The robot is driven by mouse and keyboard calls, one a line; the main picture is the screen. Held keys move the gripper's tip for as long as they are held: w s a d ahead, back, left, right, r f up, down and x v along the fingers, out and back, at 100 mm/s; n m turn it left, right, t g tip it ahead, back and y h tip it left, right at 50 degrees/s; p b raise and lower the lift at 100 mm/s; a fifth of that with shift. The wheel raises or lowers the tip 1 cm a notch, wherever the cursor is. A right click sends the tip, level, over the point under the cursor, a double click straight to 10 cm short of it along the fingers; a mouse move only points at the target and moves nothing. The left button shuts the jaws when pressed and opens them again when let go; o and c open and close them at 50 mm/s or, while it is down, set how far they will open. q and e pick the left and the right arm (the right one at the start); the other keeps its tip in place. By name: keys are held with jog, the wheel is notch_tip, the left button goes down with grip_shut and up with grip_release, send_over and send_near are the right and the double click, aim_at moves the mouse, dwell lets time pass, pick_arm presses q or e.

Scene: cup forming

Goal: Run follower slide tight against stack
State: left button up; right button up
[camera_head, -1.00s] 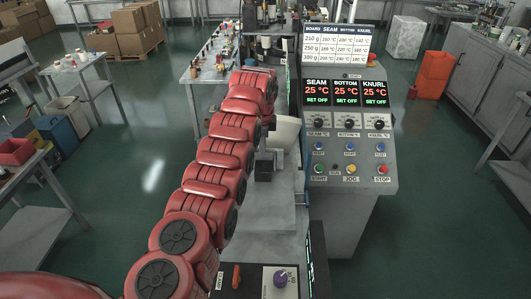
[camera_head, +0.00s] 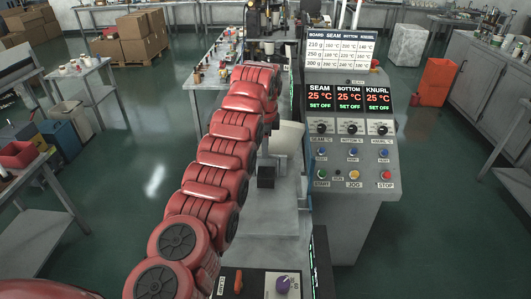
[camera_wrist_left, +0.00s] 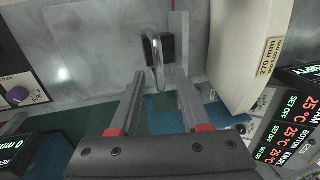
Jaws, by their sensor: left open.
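My left gripper (camera_wrist_left: 158,78) is open and empty, its two grey fingers with red parts pointing at a small black block with a metal loop handle (camera_wrist_left: 158,50). The handle lies just beyond the fingertips, roughly between them. The black block, likely the follower slide, also shows in the head view (camera_head: 266,176), right of my red left arm. A pale curved piece (camera_wrist_left: 238,50) with a 270 mm label stands right of the block; it also shows in the head view (camera_head: 287,138). I cannot tell whether it is the stack. My right gripper is not in view.
A control panel (camera_head: 350,130) with red displays and buttons stands right of the grey machine bed (camera_head: 270,222). A small box with a purple knob (camera_head: 283,284) sits at the near end. A cluttered bench (camera_head: 212,75) stands behind my arm.

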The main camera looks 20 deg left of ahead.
pick_arm(q)
notch_tip(320, 180, up, 14)
jog(key=s+p, duration=0.2)
jog(key=p, duration=0.2)
jog(key=shift+s+d+r, duration=0.25)
jog(key=shift+s+d, duration=0.15)
jog(key=shift+a, duration=0.1)
